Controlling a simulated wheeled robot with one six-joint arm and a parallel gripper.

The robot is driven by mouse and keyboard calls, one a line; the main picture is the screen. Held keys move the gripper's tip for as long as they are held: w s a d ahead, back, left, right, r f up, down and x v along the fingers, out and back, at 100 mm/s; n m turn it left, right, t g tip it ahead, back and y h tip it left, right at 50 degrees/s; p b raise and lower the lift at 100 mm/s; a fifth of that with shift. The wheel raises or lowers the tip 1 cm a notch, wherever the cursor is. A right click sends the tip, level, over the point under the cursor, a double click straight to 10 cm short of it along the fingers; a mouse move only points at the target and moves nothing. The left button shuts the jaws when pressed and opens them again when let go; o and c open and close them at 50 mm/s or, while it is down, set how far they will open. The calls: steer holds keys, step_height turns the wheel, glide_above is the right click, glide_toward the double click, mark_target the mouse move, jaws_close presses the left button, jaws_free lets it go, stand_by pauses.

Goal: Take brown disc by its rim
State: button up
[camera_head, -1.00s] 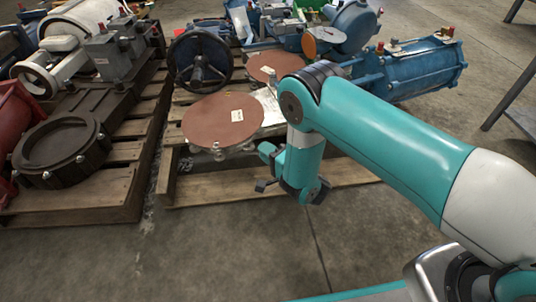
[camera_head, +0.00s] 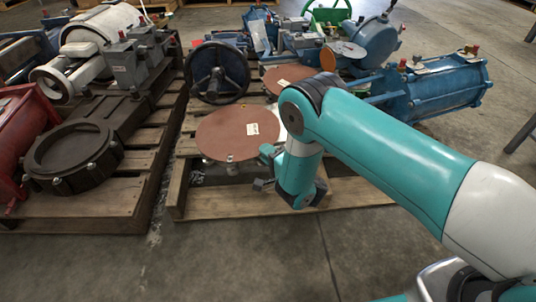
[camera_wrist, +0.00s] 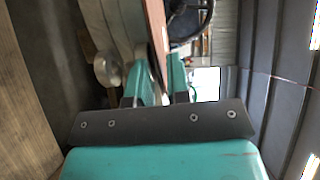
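A flat brown disc (camera_head: 225,137) with a small white label lies level on supports at the near edge of the middle pallet. My gripper (camera_head: 264,168) is at its near right rim in the head view. In the wrist view the brown disc (camera_wrist: 155,28) shows edge-on, running down toward the gap between the two teal fingers of my gripper (camera_wrist: 160,82). The fingers stand apart, one on each side of the disc's edge line. I cannot tell whether either finger touches it. The fingertips are partly hidden by my wrist in the head view.
A second brown disc (camera_head: 282,80) lies behind, partly hidden by my arm. A dark handwheel (camera_head: 217,72) stands behind the near disc. A blue cylinder (camera_head: 437,90) is at the right. A dark ring flange (camera_head: 72,155) sits on the left pallet. The floor in front is clear.

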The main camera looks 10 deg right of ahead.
steer(key=shift+a, duration=0.15)
steer(key=shift+a, duration=0.1)
jaws_close()
steer(key=shift+r, duration=0.15)
steer(key=shift+r+p, duration=0.9)
steer(key=shift+p, duration=0.05)
steer(key=shift+s, duration=0.1)
